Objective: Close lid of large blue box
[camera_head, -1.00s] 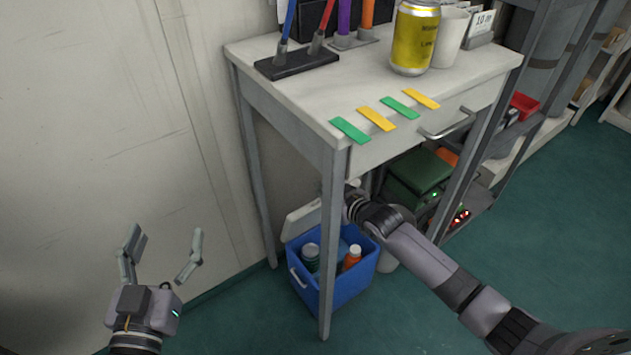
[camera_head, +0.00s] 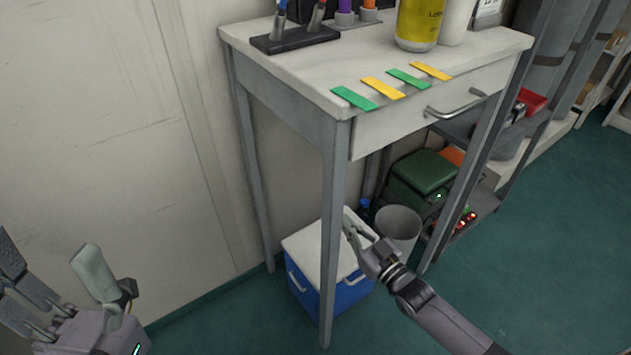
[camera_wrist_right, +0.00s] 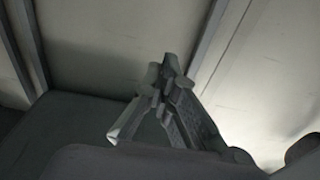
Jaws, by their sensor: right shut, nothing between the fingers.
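The large blue box (camera_head: 350,291) stands on the floor under the table. Its white lid (camera_head: 306,245) lies flat over the top, so the contents are hidden. A table leg crosses in front of the box. My right gripper (camera_head: 350,228) is shut and empty at the right part of the lid; I cannot tell whether it touches. In the right wrist view its fingers (camera_wrist_right: 162,80) are together with nothing between them. My left gripper (camera_head: 62,270) is open and empty at the lower left, away from the box.
The table (camera_head: 290,70) stands over the box, with colored strips on its front edge and a can (camera_head: 419,25) on top. A grey bin (camera_head: 398,224) stands right of the box. A green case (camera_head: 424,172) sits on the low shelf. Floor to the right is clear.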

